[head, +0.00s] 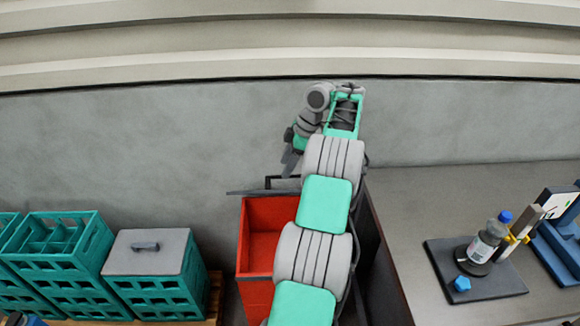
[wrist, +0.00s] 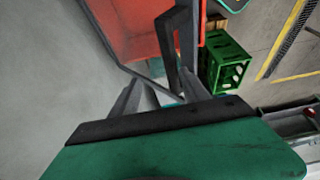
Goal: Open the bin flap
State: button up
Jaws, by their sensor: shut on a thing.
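The red bin (head: 256,262) stands open-topped below and left of my arm in the head view, its red inside showing. Its flap (head: 246,192) shows as a thin dark strip, nearly edge-on, at the far upper side of the bin. A dark bar handle (wrist: 172,45) reaches down to my fingers in the wrist view. My gripper (head: 289,164) is above the back of the bin, pointing down, and is shut on the flap's handle. The exact grip is partly hidden behind the gripper body in the wrist view.
Green crates (head: 70,250) and a grey-lidded crate (head: 150,252) stand left of the bin. A grey counter (head: 440,205) on the right carries a dark tray with a bottle (head: 485,245) and a blue cap. The wall is close behind the bin.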

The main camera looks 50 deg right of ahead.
jog(key=s+a+r+b, duration=0.1)
jog(key=s+a+r, duration=0.8)
jog(key=a+r, duration=0.1)
jog(key=shift+s+r+b, duration=0.4)
